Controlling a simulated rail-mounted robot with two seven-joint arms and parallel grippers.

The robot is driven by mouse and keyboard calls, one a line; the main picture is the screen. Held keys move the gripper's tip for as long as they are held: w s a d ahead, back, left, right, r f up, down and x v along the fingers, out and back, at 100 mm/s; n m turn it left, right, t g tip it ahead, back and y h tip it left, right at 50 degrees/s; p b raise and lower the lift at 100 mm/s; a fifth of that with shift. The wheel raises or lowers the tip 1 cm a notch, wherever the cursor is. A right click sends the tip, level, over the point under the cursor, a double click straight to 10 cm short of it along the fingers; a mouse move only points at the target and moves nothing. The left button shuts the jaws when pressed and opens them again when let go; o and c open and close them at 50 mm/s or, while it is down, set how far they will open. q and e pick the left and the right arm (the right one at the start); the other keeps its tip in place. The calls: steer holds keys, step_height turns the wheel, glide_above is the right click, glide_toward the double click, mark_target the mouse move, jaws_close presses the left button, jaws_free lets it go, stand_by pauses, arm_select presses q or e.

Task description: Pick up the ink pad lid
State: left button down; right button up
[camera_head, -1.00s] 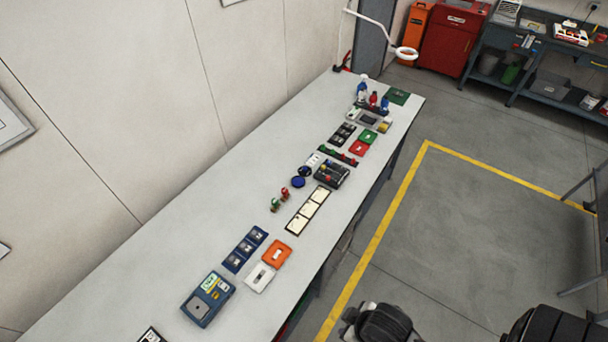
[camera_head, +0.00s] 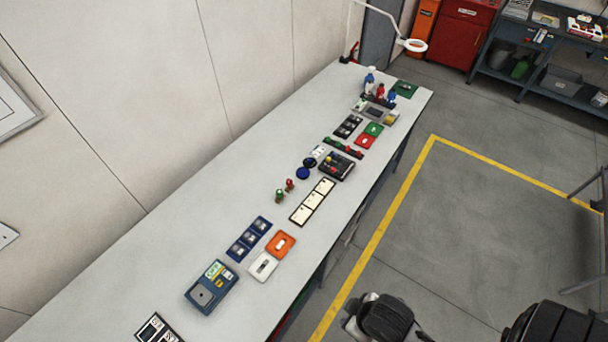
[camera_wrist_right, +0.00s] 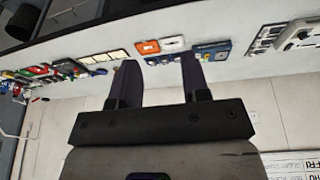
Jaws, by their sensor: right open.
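Two small round dark blue pieces lie side by side near the middle of the long table: a brighter blue disc (camera_head: 303,173) and a darker one (camera_head: 309,162) just behind it. They look like the ink pad and its lid, but I cannot tell which is which. My right gripper (camera_wrist_right: 158,78) shows in the right wrist view with its two fingers apart and nothing between them. It is well away from the round pieces, which I cannot make out in that view. My left gripper is not in view.
The long grey table (camera_head: 150,260) stands along the wall. Near the discs are a dark box with coloured knobs (camera_head: 336,166), cream cards (camera_head: 313,201) and small red and green stamps (camera_head: 284,190). A blue device (camera_head: 211,287) lies nearer. The table's wall side is mostly bare.

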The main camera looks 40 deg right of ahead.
steer(key=o, duration=0.7)
steer(key=shift+w+d, duration=0.1)
steer(key=shift+d, duration=0.1)
